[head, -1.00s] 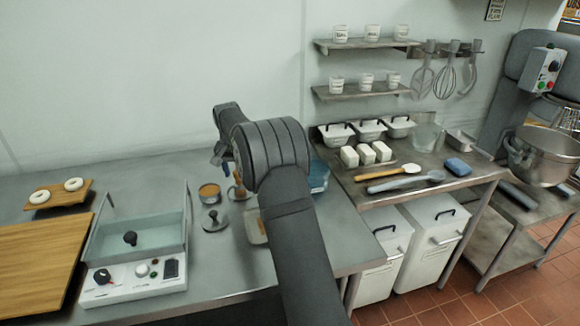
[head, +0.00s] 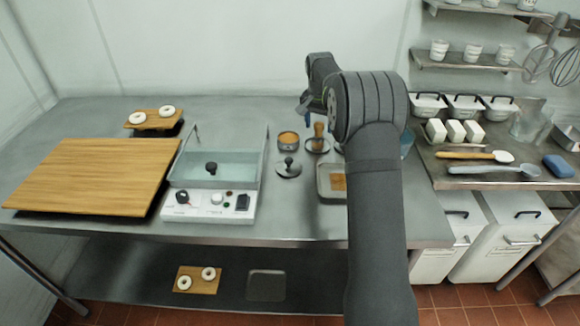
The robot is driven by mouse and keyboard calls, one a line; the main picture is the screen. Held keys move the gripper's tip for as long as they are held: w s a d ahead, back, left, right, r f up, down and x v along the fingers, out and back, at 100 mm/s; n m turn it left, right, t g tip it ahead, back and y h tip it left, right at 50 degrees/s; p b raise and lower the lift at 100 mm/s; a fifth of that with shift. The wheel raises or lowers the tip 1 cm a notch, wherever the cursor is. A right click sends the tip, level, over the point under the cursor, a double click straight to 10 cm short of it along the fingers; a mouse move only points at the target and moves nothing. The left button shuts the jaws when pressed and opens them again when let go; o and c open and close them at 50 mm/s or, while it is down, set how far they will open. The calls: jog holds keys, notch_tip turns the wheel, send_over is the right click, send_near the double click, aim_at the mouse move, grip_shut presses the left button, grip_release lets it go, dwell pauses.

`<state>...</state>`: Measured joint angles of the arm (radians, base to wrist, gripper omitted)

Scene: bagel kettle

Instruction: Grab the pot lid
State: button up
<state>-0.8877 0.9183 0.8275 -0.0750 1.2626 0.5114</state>
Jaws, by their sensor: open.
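A round grey disc with a dark knob, which looks like a small pot lid (head: 289,170), lies on the steel counter. A small round pot (head: 288,136) with orange-brown contents stands just behind it. A rectangular water-filled kettle (head: 250,184) stands to the left; a dark knob (head: 211,168) shows within it, and I cannot tell whether it sits on a clear lid. My gripper (head: 304,107) is open above the back of the counter, apart from these things. It is small and partly hidden by my arm, so its fingertips are unclear.
A round holder with a wooden-handled tool (head: 318,140) and a shallow tray (head: 327,182) stand right of the small lid. A large wooden board (head: 90,175) fills the left counter. Bagels (head: 167,111) rest on a small board (head: 147,121). The back counter is mostly clear.

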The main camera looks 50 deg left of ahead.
dwell(0.4)
jog(key=o, duration=0.9)
jog(key=shift+s+r, duration=0.1)
jog(key=s+d+r+n, duration=0.2)
jog(key=s+r+n, duration=0.2)
jog(key=s+r, duration=0.25)
jog(key=n+y, duration=0.2)
jog(key=n, duration=0.3)
send_near(289, 159)
jog(key=x, duration=0.5)
jog(key=shift+w+d+f, duration=0.15)
jog(key=shift+d, duration=0.15)
jog(key=shift+s+a+x, duration=0.1)
jog(key=shift+a+x, duration=0.05)
jog(key=shift+x, duration=1.15)
jog(key=shift+s+a+x, duration=0.1)
jog(key=shift+a+x, duration=0.05)
jog(key=shift+x, duration=1.15)
